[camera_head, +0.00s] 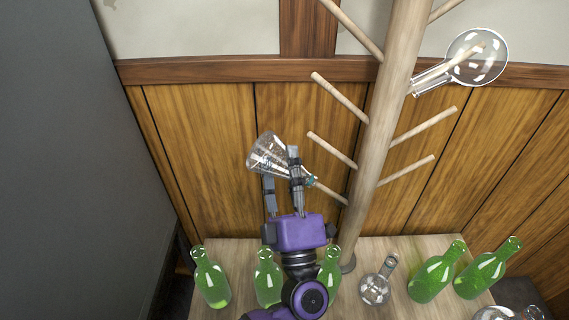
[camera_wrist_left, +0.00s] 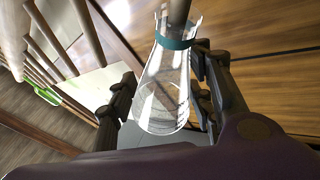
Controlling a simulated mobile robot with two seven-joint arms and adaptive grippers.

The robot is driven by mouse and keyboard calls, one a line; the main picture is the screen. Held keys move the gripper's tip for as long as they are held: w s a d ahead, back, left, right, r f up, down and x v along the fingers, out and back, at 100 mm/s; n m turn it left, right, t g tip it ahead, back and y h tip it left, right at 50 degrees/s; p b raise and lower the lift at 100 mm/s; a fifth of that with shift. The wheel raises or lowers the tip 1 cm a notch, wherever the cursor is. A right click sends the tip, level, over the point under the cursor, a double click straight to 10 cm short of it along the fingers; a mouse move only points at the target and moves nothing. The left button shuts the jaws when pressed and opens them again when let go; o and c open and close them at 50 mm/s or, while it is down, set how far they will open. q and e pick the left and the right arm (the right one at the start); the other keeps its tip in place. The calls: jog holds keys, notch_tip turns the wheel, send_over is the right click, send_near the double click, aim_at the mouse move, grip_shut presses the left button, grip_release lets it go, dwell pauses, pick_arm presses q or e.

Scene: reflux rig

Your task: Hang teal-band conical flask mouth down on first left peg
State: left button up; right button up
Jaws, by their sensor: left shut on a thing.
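The clear conical flask (camera_head: 264,154) with a teal band (camera_head: 312,180) is in my left gripper (camera_head: 281,174), which is shut on it. It lies tilted, base to the upper left, mouth lower right towards the post. The lowest left peg (camera_head: 332,193) slopes from the post to the flask's mouth. In the left wrist view the flask (camera_wrist_left: 163,95) sits between the fingers, teal band (camera_wrist_left: 172,42) towards the top. A peg (camera_wrist_left: 179,12) overlaps its mouth there and appears to enter it; how deep is unclear. My right gripper is not in view.
The wooden post (camera_head: 383,130) carries several pegs on both sides. A round flask (camera_head: 477,57) hangs on an upper right peg. Green bottles (camera_head: 211,279) and a small round flask (camera_head: 376,288) stand on the wooden base below. A dark grey panel (camera_head: 80,170) is at left.

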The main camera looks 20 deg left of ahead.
aim_at(304, 181)
pick_arm(q)
jog(key=shift+w+d+f+b, duration=0.15)
jog(key=shift+d+f+b, duration=0.25)
jog(key=shift+d+f, duration=0.05)
jog(key=shift+w+d+f+b, duration=0.2)
jog(key=shift+d+f+b, duration=0.3)
jog(key=shift+d+f, duration=0.3)
jog(key=shift+d, duration=0.15)
jog(key=shift+w+d+f+b, duration=0.15)
jog(key=shift+d+f+b, duration=0.3)
jog(key=shift+b, duration=0.15)
jog(key=shift+r, duration=0.1)
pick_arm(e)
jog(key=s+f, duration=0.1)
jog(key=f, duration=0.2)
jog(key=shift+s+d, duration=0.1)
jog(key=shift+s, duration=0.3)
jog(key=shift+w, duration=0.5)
pick_arm(q)
jog(key=shift+a+r+p, duration=0.1)
jog(key=shift+a+p, duration=0.05)
jog(key=shift+p, duration=0.3)
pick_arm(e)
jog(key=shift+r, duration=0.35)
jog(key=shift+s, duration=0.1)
